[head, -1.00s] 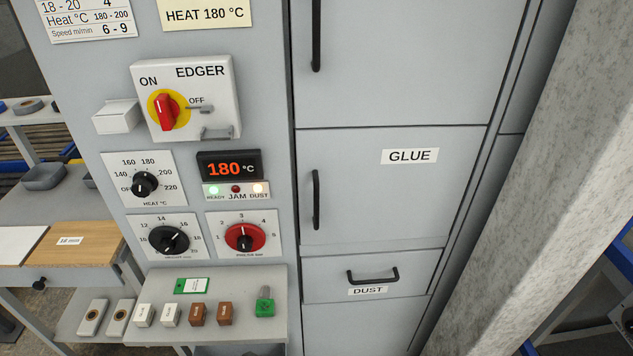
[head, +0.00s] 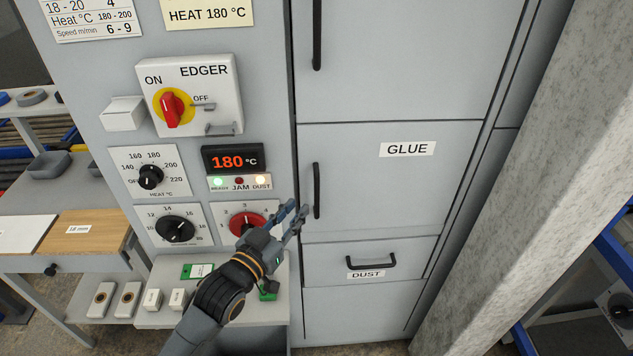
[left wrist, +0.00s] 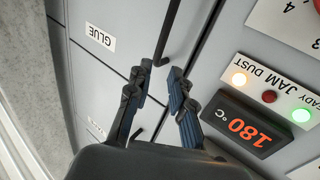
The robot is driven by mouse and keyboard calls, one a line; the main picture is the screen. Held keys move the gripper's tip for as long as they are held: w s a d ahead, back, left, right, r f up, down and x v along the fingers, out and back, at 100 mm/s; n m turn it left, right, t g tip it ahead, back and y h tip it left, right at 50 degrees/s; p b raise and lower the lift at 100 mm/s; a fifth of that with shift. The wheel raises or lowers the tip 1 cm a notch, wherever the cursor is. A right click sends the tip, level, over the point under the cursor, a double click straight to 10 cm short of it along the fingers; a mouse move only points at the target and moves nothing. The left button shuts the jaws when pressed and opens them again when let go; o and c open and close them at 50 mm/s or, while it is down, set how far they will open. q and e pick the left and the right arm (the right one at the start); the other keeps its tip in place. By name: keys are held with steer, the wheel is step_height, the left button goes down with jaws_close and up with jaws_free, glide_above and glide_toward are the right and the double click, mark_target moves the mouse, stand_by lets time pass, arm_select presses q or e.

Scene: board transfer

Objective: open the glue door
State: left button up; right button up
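The glue door (head: 400,190) is a grey panel labelled GLUE and looks shut. Its black vertical bar handle (head: 316,190) is near its left edge. My left gripper (head: 292,214) is just left of the handle's lower part, fingers pointing up and right. In the left wrist view the fingers (left wrist: 160,88) are apart with nothing between them. The handle (left wrist: 168,35) shows there ahead of the fingertips, its end lined up with the gap. I cannot tell the exact distance. The GLUE label (left wrist: 101,37) also shows. My right gripper is not in view.
Below is the dust drawer (head: 400,260) with a black handle (head: 371,262). To the left are the red dial (head: 243,223), the 180 °C display (head: 232,159) and the edger switch (head: 172,108). A concrete pillar (head: 540,180) stands at the right.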

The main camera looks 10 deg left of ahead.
mark_target(315, 188)
arm_select(q)
steer(key=p+x, duration=0.2)
steer(key=x, duration=0.7)
steer(key=shift+w, duration=0.15)
steer(key=shift+w+d+f, duration=0.1)
steer(key=shift+w+d, duration=0.05)
steer(key=shift+w, duration=0.2)
jaws_close()
